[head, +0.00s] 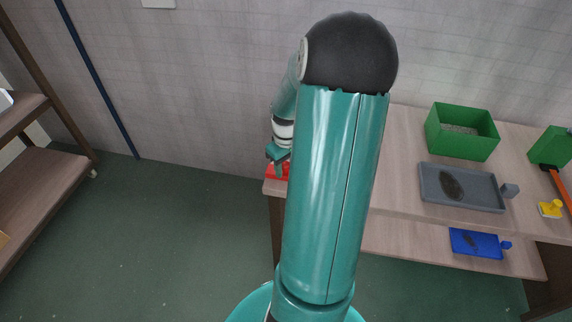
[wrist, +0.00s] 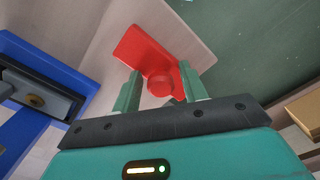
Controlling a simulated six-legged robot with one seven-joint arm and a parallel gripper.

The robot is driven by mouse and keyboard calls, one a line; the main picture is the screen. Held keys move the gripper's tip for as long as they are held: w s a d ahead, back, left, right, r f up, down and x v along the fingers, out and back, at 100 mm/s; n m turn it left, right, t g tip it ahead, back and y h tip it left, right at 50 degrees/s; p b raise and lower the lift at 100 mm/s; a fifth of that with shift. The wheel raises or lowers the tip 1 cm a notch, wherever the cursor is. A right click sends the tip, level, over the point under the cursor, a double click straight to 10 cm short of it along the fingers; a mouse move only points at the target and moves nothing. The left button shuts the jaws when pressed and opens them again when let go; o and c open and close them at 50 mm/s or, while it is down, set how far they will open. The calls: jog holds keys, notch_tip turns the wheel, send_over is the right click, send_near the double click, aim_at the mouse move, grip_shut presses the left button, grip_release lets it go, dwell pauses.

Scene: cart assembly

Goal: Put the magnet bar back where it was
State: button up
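A red flat piece with a round knob (wrist: 147,50) lies at the table's edge in the wrist view; I take it to be the magnet bar but cannot be sure. In the head view a bit of red (head: 272,172) shows at the table's left end, partly hidden by my arm. My gripper (wrist: 160,68) is open, its two fingers on either side of the knob with gaps showing. In the head view my gripper (head: 278,157) is just over the red piece.
The wooden table (head: 400,140) carries a green bin (head: 462,143), a grey tray (head: 458,202) and a yellow piece (head: 550,209). A blue tray (head: 470,252) is on the lower shelf. In the wrist view a blue frame (wrist: 50,60) stands left of my gripper. Floor at left is clear.

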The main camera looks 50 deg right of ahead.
aim_at(286, 164)
notch_tip(286, 164, up, 12)
jog(key=shift+r, duration=0.15)
dwell(0.6)
jog(key=w+a+r+n+t+h, duration=0.15)
jog(key=a+r, duration=0.25)
jog(key=a, duration=0.5)
jog(key=w+a+r, duration=0.3)
jog(key=a+r, duration=0.1)
jog(key=a, duration=0.6)
jog(key=s+a+r+t, duration=0.1)
jog(key=s+a, duration=0.1)
jog(key=a, duration=0.3)
jog(key=s+a+r+t+y, duration=0.1)
jog(key=s+a, duration=0.1)
jog(key=a, duration=0.4)
jog(key=s+a+r+n+t, duration=0.1)
jog(key=s+a+t, duration=0.1)
jog(key=a, duration=0.4)
jog(key=shift+s+r+y, duration=0.2)
jog(key=shift+s+y, duration=0.05)
jog(key=shift+s, duration=0.25)
